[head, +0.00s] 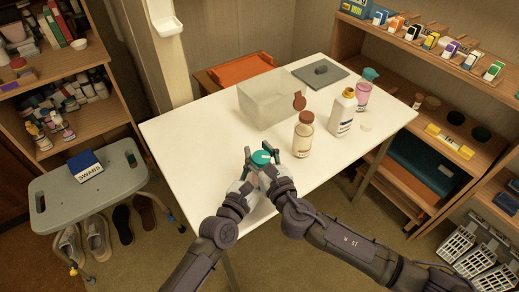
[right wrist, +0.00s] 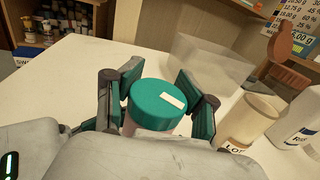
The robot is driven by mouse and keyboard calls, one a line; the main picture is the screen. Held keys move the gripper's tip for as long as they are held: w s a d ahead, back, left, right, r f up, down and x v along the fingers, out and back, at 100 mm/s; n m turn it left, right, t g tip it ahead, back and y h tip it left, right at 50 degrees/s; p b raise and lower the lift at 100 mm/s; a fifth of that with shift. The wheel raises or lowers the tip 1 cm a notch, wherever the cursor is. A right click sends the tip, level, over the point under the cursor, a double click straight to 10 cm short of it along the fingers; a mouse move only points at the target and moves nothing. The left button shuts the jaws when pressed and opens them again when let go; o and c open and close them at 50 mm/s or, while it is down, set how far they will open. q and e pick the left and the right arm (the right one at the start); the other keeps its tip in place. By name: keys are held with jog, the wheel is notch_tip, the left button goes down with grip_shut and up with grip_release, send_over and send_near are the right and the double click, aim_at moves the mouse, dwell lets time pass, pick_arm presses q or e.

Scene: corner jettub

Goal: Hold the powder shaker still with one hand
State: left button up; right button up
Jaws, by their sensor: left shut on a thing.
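The powder shaker (head: 261,157), with a teal lid and a pale label strip, stands upright at the near edge of the white table. Its teal lid shows closely in the right wrist view (right wrist: 159,103); its lower body is mostly hidden. My left gripper (head: 247,172) is shut on the shaker from the left side. My right gripper (head: 272,168) is at its right side, fingers spread. In the right wrist view, the right gripper's fingers (right wrist: 160,92) are on either side of the lid; whether they touch it is unclear.
A brown-capped jar (head: 303,136) stands close on the right. Behind are a clear box (head: 262,100), a white bottle (head: 342,113), a pink bottle (head: 363,93) and a grey mat (head: 326,75). The table's left part (head: 190,135) is bare.

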jog(key=shift+w, duration=0.1)
jog(key=v, duration=1.2)
jog(key=shift+c, duration=0.2)
